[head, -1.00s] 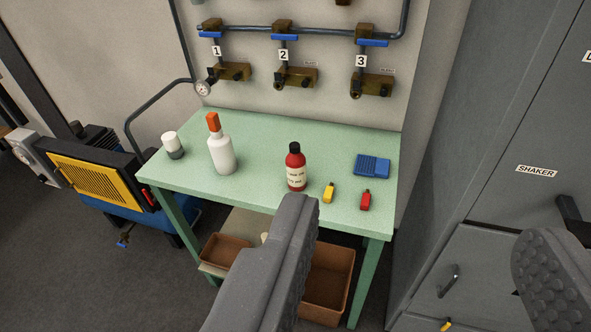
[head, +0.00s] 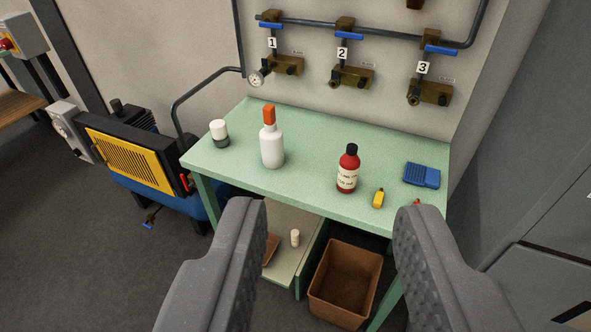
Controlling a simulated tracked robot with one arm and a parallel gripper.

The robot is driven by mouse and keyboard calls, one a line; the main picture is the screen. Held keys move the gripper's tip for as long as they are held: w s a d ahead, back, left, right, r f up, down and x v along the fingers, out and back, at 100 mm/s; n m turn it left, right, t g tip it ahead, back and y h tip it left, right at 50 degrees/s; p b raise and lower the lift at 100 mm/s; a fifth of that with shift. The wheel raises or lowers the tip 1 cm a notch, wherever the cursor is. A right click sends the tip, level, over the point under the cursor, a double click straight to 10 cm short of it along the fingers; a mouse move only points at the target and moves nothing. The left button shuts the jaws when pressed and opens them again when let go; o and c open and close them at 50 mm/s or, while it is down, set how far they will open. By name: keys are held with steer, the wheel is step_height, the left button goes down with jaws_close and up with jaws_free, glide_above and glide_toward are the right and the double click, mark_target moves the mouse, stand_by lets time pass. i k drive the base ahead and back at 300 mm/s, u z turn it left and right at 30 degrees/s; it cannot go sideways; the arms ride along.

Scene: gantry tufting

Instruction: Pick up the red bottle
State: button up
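The red bottle (head: 348,170) stands upright on the green table (head: 305,142), right of its middle. It has a black cap and a pale label. My gripper (head: 325,215) is open and empty, with its two grey fingers wide apart in the foreground. The bottle shows in the gap between the fingers, beyond the fingertips, and nothing touches it.
A white bottle with an orange top (head: 272,142) and a white-and-grey jar (head: 219,133) stand to the left. A yellow item (head: 378,198) and a blue box (head: 422,174) lie to the right. Valves hang behind. A brown bin (head: 345,283) is below.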

mark_target(349, 165)
steer(key=u, duration=0.4)
steer(key=i, duration=0.1)
steer(key=u, duration=2.8)
steer(key=k, duration=1.7)
steer(key=z, duration=1.7)
steer(key=i, duration=0.95)
steer(key=u, duration=0.05)
